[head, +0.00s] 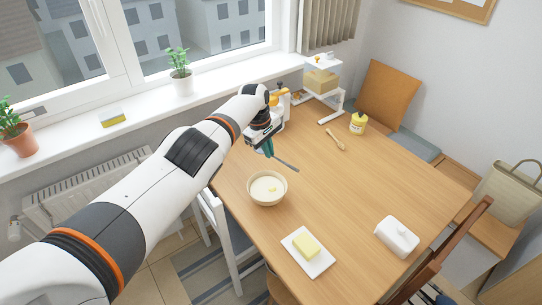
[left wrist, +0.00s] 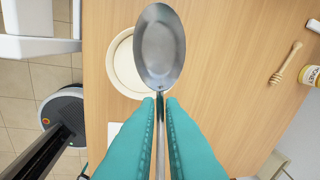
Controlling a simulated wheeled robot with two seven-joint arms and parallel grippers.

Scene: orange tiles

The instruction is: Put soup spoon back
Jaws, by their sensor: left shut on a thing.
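My left gripper (head: 270,150) has teal fingers and is shut on the handle of the metal soup spoon (head: 287,164). It holds the spoon above the wooden table, just beyond the bowl in the head view. In the left wrist view the fingertips (left wrist: 160,99) pinch the handle just below the spoon's oval bowl (left wrist: 159,47). The cream bowl (head: 267,200) has pale contents with a yellow piece; in the left wrist view its rim (left wrist: 119,75) is partly hidden behind the spoon. My right gripper is not in view.
A butter plate (head: 296,258) and a white butter dish (head: 397,236) stand nearer. A honey dipper (head: 335,139), honey jar (head: 358,123) and white stand (head: 338,106) are toward the back. The table's middle right is clear. A window sill runs along the left.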

